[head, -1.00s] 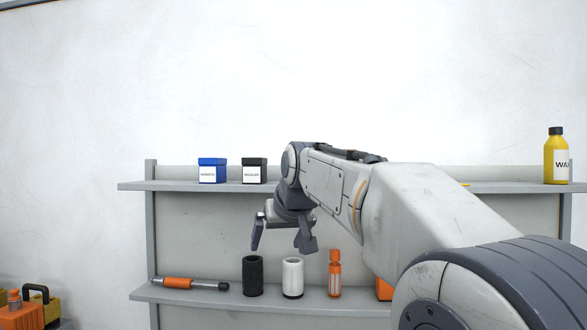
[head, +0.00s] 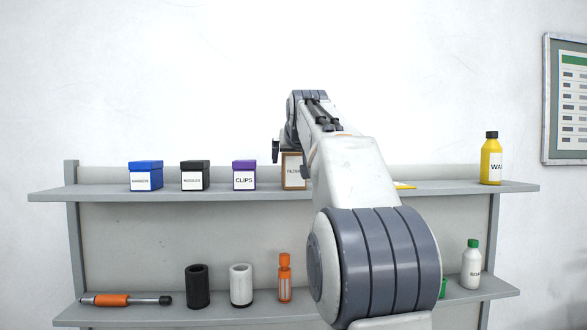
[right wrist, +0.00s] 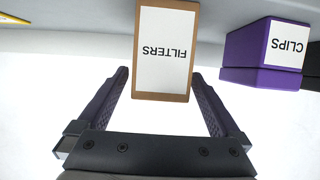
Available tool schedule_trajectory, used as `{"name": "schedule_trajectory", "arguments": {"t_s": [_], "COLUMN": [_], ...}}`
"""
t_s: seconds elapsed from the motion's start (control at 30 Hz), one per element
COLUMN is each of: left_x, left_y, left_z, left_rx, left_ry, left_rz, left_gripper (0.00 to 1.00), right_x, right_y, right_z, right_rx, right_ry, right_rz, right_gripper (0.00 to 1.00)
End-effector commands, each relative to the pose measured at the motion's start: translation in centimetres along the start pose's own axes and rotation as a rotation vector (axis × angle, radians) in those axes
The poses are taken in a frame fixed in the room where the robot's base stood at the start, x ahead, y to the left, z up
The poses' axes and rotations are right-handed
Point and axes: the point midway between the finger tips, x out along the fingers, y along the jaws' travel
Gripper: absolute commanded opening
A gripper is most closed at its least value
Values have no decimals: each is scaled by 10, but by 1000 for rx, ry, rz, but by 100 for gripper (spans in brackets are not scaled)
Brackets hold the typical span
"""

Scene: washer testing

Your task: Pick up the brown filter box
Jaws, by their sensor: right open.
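The brown filter box (head: 293,172), with a white "FILTERS" label, stands on the upper shelf right of the purple clips box. My arm partly hides it in the head view. In the right wrist view the filter box (right wrist: 165,50) appears upside down, its near end between the tips of my open right gripper (right wrist: 160,76). A gap shows on each side, and nothing is gripped. In the head view my right gripper (head: 284,150) is at the box's top, with one finger visible to its left. My left gripper is not in view.
The purple clips box (head: 244,175) is the close neighbour, then a black box (head: 195,176) and a blue box (head: 146,176). A yellow bottle (head: 491,160) stands at the right of the upper shelf (head: 90,192). Cylinders and bottles stand on the lower shelf.

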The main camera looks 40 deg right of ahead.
Motion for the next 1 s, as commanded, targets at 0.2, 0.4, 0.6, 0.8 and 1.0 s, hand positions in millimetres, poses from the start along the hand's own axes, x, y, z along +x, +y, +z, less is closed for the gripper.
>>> {"name": "schedule_trajectory", "arguments": {"t_s": [0.2,0.4,0.6,0.8,1.0], "left_x": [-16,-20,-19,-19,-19], "left_y": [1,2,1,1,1], "left_z": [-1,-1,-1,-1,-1], "left_rx": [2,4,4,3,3], "left_ry": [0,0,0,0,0], "left_rz": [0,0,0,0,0], "left_gripper": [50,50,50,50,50], "right_x": [32,48,48,48,47], "right_y": [0,2,2,2,1], "right_z": [3,4,5,5,4], "right_rx": [1,1,2,2,2], "right_ry": [-6,-3,-2,-2,0], "right_rz": [2,4,4,4,4], "right_gripper": [100,100,100,24,6]}}
